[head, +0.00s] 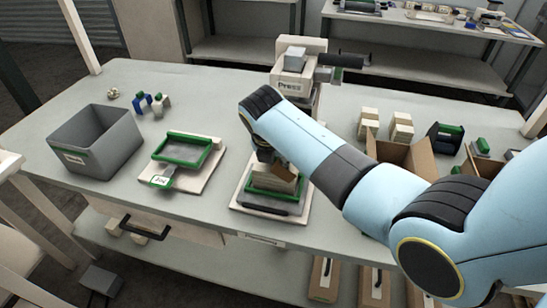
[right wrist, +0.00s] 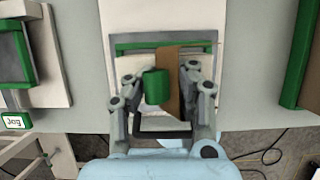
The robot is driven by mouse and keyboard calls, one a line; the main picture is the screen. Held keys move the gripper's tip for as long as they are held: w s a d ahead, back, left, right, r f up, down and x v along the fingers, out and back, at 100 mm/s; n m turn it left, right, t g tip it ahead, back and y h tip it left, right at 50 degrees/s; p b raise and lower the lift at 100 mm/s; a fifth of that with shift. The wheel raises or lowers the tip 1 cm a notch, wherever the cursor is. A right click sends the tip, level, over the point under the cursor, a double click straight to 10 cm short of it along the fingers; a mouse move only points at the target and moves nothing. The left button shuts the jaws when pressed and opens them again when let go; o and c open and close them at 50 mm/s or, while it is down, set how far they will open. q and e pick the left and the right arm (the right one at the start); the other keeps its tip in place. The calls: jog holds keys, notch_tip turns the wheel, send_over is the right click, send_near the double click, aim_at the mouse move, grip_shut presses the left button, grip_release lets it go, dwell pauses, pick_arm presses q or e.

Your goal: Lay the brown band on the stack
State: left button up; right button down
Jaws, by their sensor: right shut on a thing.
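My right gripper (head: 265,157) is low over the stack (head: 262,192) on the cream board in the head view, partly hidden by my own wrist. In the right wrist view the gripper (right wrist: 163,92) is shut, with a green block (right wrist: 156,86) and the brown band (right wrist: 171,72) between its fingers. The brown band (head: 286,182) also shows in the head view, tilted at the right side of the stack. The stack is pale with green edging in a dark tray. I cannot tell whether the band touches it. My left gripper is not in view.
Left of the stack is a green-framed jog board (head: 185,150), then a grey bin (head: 97,140). A press (head: 297,65) stands behind. An open cardboard box (head: 402,158) and pale blocks (head: 369,122) are to the right.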

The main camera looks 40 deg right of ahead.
jog(key=shift+s+d+f, duration=0.15)
jog(key=shift+s+f, duration=0.3)
jog(key=shift+f, duration=0.1)
jog(key=c, duration=0.9)
grip_release()
jog(key=shift+w, duration=0.1)
jog(key=shift+c, duration=0.2)
jog(key=shift+r, duration=0.1)
jog(key=shift+r, duration=0.1)
jog(key=shift+r, duration=0.35)
jog(key=v, duration=1.1)
